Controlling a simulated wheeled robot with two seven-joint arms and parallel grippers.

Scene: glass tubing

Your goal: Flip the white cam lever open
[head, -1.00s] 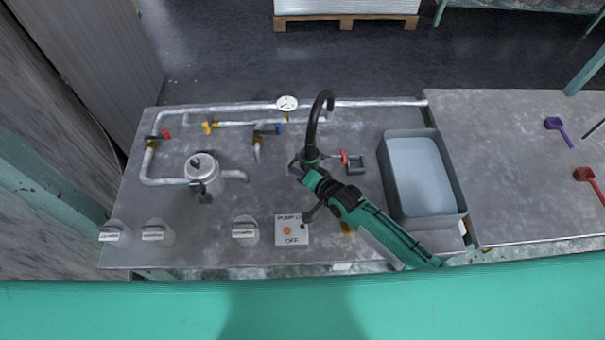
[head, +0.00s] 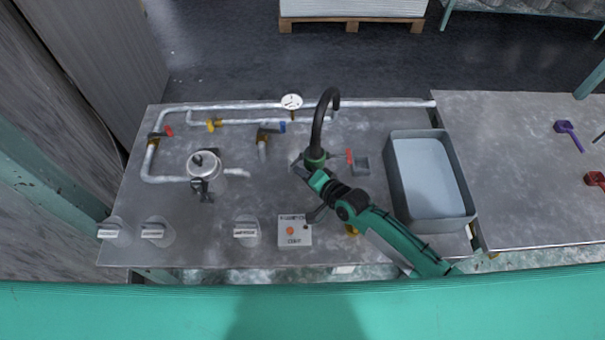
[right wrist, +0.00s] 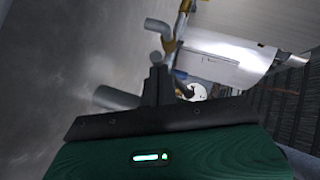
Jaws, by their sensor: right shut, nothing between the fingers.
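I cannot make out a white cam lever in either view. A silver lidded canister (head: 204,167) with dark fittings on its front stands on the left half of the metal bench. My right gripper (head: 297,168) is low over the middle of the bench, just left of the black gooseneck tap (head: 315,152), right of the canister and apart from it. In the right wrist view its dark fingers (right wrist: 157,84) are together and empty, with a grey pipe end (right wrist: 115,97) to their left. My left gripper is not in view.
A grey basin (head: 428,180) is right of my right arm. Pipes with red, yellow and blue valve handles and a gauge (head: 291,102) run along the back. A control box (head: 294,230) and several labelled knobs line the front.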

